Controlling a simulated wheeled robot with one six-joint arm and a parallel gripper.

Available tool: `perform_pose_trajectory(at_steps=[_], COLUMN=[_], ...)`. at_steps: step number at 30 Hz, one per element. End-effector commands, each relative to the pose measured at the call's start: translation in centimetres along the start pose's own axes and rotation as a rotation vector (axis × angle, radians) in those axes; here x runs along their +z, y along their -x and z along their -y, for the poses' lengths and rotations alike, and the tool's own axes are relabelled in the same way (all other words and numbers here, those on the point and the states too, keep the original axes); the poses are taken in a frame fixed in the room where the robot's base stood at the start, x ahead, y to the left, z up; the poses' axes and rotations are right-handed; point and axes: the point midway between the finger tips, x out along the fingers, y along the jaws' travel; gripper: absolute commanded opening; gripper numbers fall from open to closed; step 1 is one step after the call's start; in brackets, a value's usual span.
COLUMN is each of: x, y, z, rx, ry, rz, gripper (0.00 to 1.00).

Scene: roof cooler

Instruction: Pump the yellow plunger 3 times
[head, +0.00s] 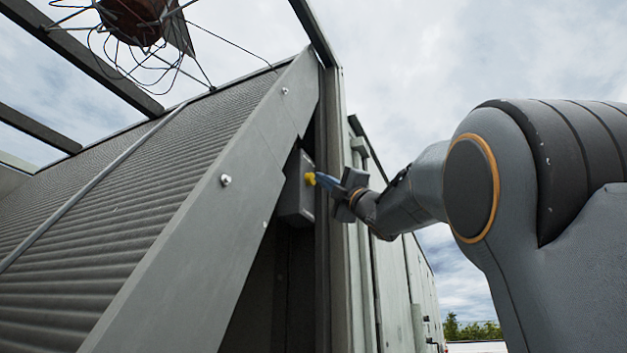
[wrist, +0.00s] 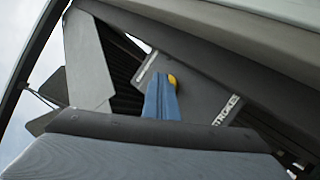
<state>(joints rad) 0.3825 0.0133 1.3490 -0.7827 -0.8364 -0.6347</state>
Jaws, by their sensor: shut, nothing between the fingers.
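The yellow plunger (head: 310,179) sticks out of a grey box (head: 296,190) fixed on the cooler's side. In the wrist view the plunger (wrist: 172,80) shows just past the tip of my gripper. My gripper (head: 320,178) has blue fingers, which are shut and empty. The fingertips point at the plunger and look very close to it or touching; I cannot tell which. In the wrist view my gripper (wrist: 163,82) partly covers the plunger and the box face. How far in the plunger is pressed cannot be seen.
A sloping grey panel (head: 200,210) with bolts stands left of the box. A vertical post (head: 335,150) stands close beside the box and my wrist. A label plate reading "STROKES" (wrist: 228,110) is on the box face. Open sky lies behind my arm.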

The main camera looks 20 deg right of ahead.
Motion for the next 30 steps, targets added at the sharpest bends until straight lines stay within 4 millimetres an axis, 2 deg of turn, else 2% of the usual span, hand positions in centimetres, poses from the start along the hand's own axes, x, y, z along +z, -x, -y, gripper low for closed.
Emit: perform_pose_trajectory(at_steps=[18, 30], x=[2.8, 2.9], y=[3.7, 4.0], z=[-2.7, -2.9], rx=[0.000, 0.000], ry=[0.000, -0.001], rz=[0.002, 0.000], gripper=[0.00, 0.00])
